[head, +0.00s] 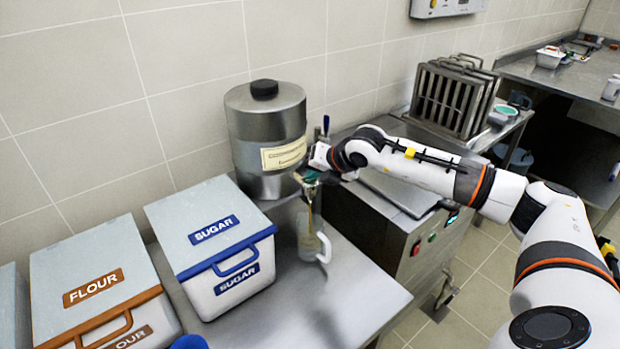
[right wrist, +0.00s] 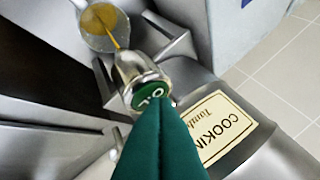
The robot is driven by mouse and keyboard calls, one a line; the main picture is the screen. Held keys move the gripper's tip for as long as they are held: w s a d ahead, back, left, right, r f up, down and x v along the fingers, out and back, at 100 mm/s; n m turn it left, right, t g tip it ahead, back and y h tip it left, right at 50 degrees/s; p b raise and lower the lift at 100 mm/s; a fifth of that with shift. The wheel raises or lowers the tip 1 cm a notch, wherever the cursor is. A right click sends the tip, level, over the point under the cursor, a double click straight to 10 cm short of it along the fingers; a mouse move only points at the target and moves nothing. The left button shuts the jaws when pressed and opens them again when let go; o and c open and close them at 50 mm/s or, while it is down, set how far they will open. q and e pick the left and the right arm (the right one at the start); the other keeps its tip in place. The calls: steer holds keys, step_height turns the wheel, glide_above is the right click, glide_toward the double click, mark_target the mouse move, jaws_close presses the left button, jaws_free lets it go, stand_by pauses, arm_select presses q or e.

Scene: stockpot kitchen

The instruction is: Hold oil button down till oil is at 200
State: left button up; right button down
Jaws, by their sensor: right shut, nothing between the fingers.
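The steel oil dispenser (head: 262,128) with a black lid knob stands against the wall. Its label (right wrist: 226,128) reads "COOKIN..." in the right wrist view. The round green oil button (right wrist: 150,92) sits on the metal tap (right wrist: 133,68). My right gripper (head: 312,178) is shut and empty, its green fingertips (right wrist: 160,108) at the button and covering part of it. A thin yellow stream of oil (right wrist: 114,36) runs from the tap into the clear jug (head: 311,240). Yellow oil (right wrist: 100,18) shows inside the jug; its level marks are too small to read. My left gripper is out of view.
A white sugar bin (head: 212,245) with a blue-rimmed lid and a flour bin (head: 95,290) stand left of the jug on the steel table (head: 345,300). A steel machine (head: 425,235) with a green and a red button stands to the right.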

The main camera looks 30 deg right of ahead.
mark_target(314, 182)
steer(key=shift+r, duration=0.85)
steer(key=shift+r, duration=0.1)
steer(key=shift+r+p, duration=1.2)
steer(key=shift+r, duration=1.25)
